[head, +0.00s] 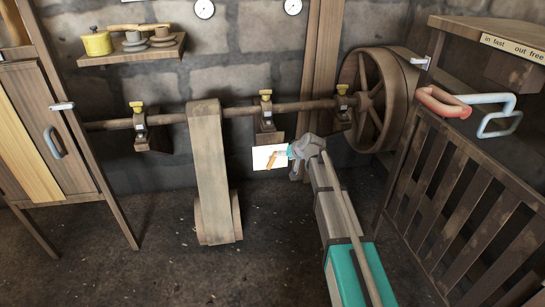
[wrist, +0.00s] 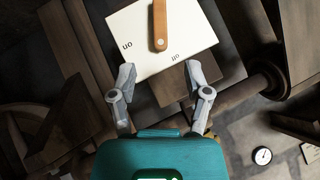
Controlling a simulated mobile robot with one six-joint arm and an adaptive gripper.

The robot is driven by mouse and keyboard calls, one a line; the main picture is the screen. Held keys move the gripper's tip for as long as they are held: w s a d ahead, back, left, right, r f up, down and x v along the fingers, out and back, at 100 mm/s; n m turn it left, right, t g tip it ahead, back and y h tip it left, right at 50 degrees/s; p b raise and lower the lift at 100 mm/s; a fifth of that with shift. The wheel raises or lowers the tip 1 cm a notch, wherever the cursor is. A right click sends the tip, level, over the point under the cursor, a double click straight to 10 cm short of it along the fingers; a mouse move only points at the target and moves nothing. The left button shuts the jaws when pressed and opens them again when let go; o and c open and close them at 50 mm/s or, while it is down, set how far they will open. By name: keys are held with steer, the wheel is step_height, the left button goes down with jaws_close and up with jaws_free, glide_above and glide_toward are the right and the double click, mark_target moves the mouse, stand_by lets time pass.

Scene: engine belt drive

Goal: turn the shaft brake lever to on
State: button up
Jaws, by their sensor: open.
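The shaft brake lever (head: 271,160) is a small tan-orange handle on a white plate (head: 258,155), below the shaft in the middle of the head view. In the wrist view the lever (wrist: 160,22) runs up out of the frame from a rounded end with a screw. The plate (wrist: 195,28) bears upside-down lettering that looks like "on" at left and "off" near the bottom. My gripper (wrist: 160,73) is open and empty. Its two fingers are apart below the plate's lower edge in the wrist view. In the head view my gripper (head: 291,152) is just right of the lever.
The long shaft (head: 300,105) runs above the plate to a large wheel (head: 370,100) at right. A wide belt (head: 210,170) hangs left of the plate. A slatted wooden frame (head: 460,200) with a red handle (head: 443,102) stands at right. The floor in front is clear.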

mark_target(274, 159)
steer(key=shift+v, duration=0.85)
steer(key=shift+f, duration=0.1)
steer(key=shift+b+x, duration=4.35)
steer(key=shift+x, duration=2.5)
steer(key=shift+w, duration=0.15)
jaws_close()
